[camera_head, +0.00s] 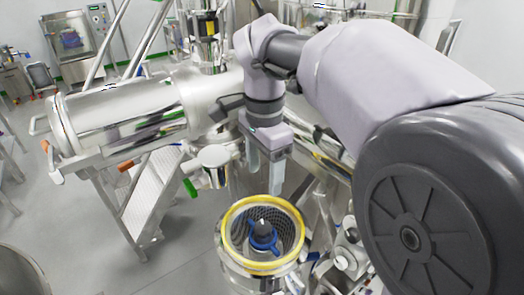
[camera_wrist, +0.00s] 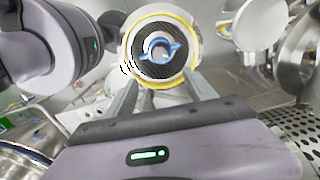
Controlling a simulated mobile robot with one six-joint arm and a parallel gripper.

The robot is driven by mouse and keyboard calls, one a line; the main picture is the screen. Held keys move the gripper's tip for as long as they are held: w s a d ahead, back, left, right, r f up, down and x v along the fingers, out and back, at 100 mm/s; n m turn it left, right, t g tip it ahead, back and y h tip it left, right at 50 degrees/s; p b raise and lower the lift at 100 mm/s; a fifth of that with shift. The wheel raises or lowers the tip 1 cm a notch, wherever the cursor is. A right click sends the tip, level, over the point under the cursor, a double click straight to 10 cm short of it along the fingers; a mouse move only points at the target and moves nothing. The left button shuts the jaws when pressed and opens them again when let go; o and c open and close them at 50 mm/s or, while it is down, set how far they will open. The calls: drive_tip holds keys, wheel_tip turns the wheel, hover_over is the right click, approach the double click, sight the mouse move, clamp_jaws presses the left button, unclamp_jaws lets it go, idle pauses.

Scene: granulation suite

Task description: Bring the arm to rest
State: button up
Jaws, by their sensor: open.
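My arm reaches in from the right in the head view, wrapped in a pale grey cover. My gripper (camera_head: 265,178) points down, above and behind a round steel vessel opening with a yellow rim (camera_head: 232,215). In the wrist view my gripper (camera_wrist: 162,88) shows two grey fingers spread apart with nothing between them. Beyond the fingertips is the same yellow-rimmed opening (camera_wrist: 190,80). The fingers appear apart from the rim.
A large steel cylinder (camera_head: 120,112) lies left of my gripper. White metal stairs (camera_head: 150,195) stand below it. Steel pipes and fittings (camera_head: 345,258) crowd the right of the opening. Grey floor (camera_head: 60,215) is free at left.

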drive_tip(key=s+d+n+t+y, duration=0.1)
drive_tip(key=s+d+n+t, duration=0.3)
drive_tip(key=s, duration=0.3)
drive_tip(key=s+d+n+t+y, duration=0.1)
drive_tip(key=s+d+n+t, duration=0.25)
drive_tip(key=s, duration=0.45)
wheel_tip(320, 180, down, 25)
drive_tip(key=s+g+b, duration=0.1)
drive_tip(key=s+b, duration=0.1)
drive_tip(key=b, duration=1.9)
drive_tip(key=shift+s+d+g, duration=0.2)
drive_tip(key=shift+s+g, duration=0.15)
drive_tip(key=shift+s, duration=0.05)
